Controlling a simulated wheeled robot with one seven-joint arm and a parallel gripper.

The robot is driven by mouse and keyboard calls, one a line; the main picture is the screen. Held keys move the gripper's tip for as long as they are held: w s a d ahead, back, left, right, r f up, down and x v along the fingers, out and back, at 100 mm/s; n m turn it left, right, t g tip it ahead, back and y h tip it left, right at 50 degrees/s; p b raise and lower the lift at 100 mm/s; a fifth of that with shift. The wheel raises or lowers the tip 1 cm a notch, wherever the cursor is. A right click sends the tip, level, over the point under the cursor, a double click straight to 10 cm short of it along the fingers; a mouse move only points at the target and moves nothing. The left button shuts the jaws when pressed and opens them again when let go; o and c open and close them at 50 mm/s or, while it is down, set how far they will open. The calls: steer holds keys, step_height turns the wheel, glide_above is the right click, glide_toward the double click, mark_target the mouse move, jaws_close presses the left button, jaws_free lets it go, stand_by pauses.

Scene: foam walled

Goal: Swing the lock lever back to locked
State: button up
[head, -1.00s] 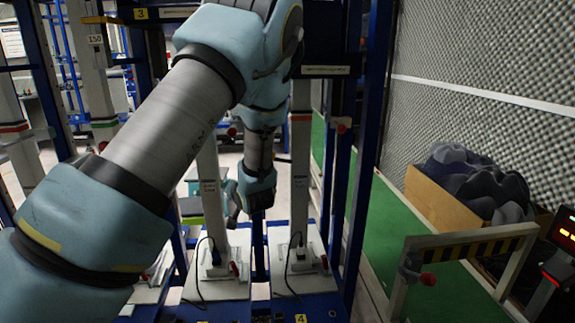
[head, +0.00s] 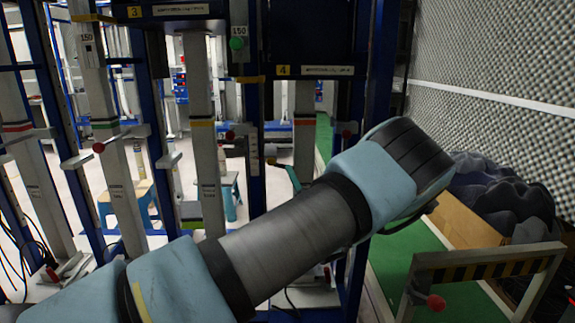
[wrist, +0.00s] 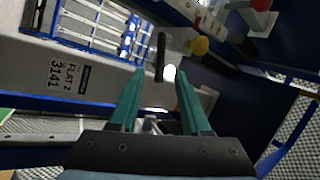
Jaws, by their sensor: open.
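My gripper (wrist: 158,90) is open in the wrist view, its two teal fingers apart with nothing gripped. A black bar (wrist: 160,57) stands in the gap just beyond the fingertips; I cannot tell if it is the lock lever. In the head view a teal finger (head: 291,177) shows beside the right-hand grey post (head: 304,150); my forearm hides the rest. Red knobs show on the posts, one on the middle post (head: 230,135) and one farther right (head: 346,134).
Blue uprights and grey posts stand close around my arm. At right are a striped barrier (head: 480,270), a box of dark foam (head: 500,195) and a foam wall (head: 490,70).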

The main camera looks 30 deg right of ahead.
mark_target(282, 166)
steer(key=shift+p+x, duration=0.45)
steer(key=shift+x, duration=1.95)
steer(key=shift+f, duration=0.1)
jaws_close()
